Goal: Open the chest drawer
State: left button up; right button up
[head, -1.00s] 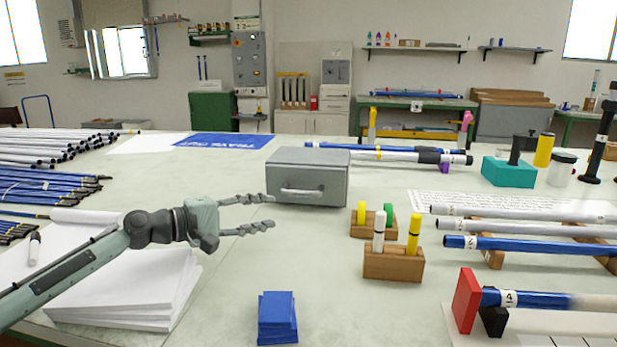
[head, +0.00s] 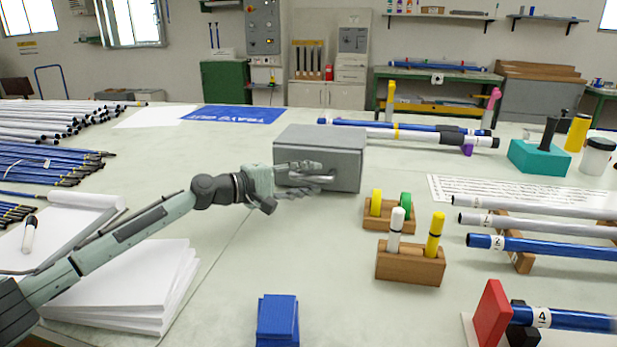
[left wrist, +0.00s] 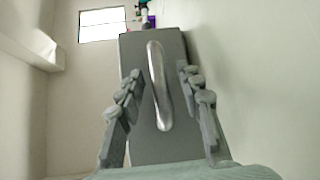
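The chest (head: 322,148) is a grey metal box on the table, a little above the middle of the head view. Its silver bar handle (head: 322,179) is on the front face, partly hidden by my left gripper (head: 316,178). In the left wrist view the drawer front (left wrist: 150,140) lies ahead, with the handle (left wrist: 159,85) between the two spread fingers of the left gripper (left wrist: 160,98). The fingers are open and show gaps to the handle on both sides. The drawer looks closed. My right gripper is not in view.
A paper stack (head: 130,290) lies under my left arm, and a blue pad stack (head: 278,320) is at the front. Rods lie on both sides. The table before the chest is clear.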

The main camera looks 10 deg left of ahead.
pick_arm(q)
jog(key=shift+d, duration=0.1)
grip_shut()
jog(key=shift+f, duration=0.1)
dwell(0.4)
